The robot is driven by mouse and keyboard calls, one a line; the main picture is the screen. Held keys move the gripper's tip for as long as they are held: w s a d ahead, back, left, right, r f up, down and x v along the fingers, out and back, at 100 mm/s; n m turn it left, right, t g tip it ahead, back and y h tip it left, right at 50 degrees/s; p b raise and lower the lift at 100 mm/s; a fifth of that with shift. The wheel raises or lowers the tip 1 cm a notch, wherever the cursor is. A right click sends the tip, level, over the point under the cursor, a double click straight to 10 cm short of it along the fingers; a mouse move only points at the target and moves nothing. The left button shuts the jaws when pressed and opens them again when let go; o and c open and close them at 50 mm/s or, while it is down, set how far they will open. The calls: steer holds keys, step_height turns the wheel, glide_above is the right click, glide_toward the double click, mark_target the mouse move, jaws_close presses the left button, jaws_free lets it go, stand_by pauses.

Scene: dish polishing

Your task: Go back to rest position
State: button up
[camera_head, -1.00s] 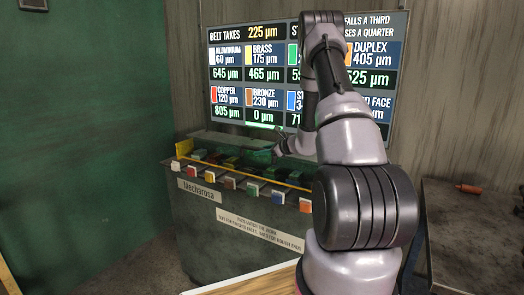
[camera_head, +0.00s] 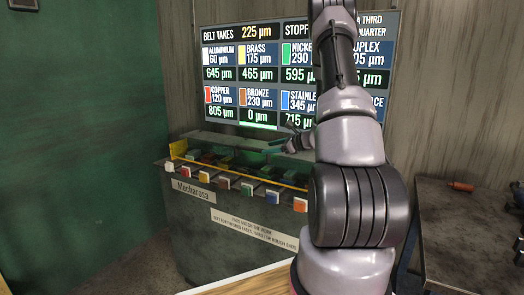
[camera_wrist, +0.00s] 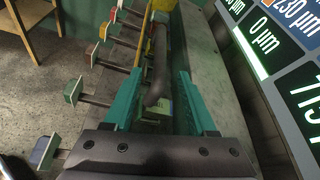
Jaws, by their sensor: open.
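My gripper (camera_head: 292,138) is over the far part of the polishing machine (camera_head: 215,225), partly hidden behind my arm in the head view. In the wrist view its two green fingers (camera_wrist: 163,95) are apart. A dark brownish rounded piece (camera_wrist: 157,75) shows between and beyond the fingers. I cannot tell whether it touches them, but the jaws are spread. Several coloured square-ended handles (camera_head: 224,183) stick out along the machine's front, and they also show in the wrist view (camera_wrist: 92,49).
A lit board (camera_head: 250,75) with micrometre readings hangs behind the machine, with bronze at 0 µm. A dark bench (camera_head: 465,225) with a red-orange object (camera_head: 461,186) stands at the right. A wooden-edged surface (camera_head: 240,280) lies at the bottom. A wooden stool (camera_wrist: 35,30) shows in the wrist view.

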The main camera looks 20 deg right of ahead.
steer(key=shift+v, duration=1.15)
steer(key=s+a+r+n+g+y, duration=0.1)
steer(key=s+a+r+n+g, duration=0.2)
steer(key=s+a+r+n, duration=0.45)
steer(key=s+a+r+n+g+y, duration=0.1)
steer(key=s+a+r+n+g, duration=0.25)
steer(key=s+a+r, duration=0.45)
steer(key=s+a+r+n+t+h, duration=0.1)
steer(key=s+r+n+h, duration=0.2)
steer(key=s, duration=0.5)
steer(key=s+a+r+n+h, duration=0.2)
steer(key=s+r+n+h, duration=0.1)
steer(key=s+r+n, duration=0.3)
steer(key=shift+s+n+t+h, duration=0.4)
steer(key=shift+s+n, duration=0.5)
steer(key=shift+s, duration=0.2)
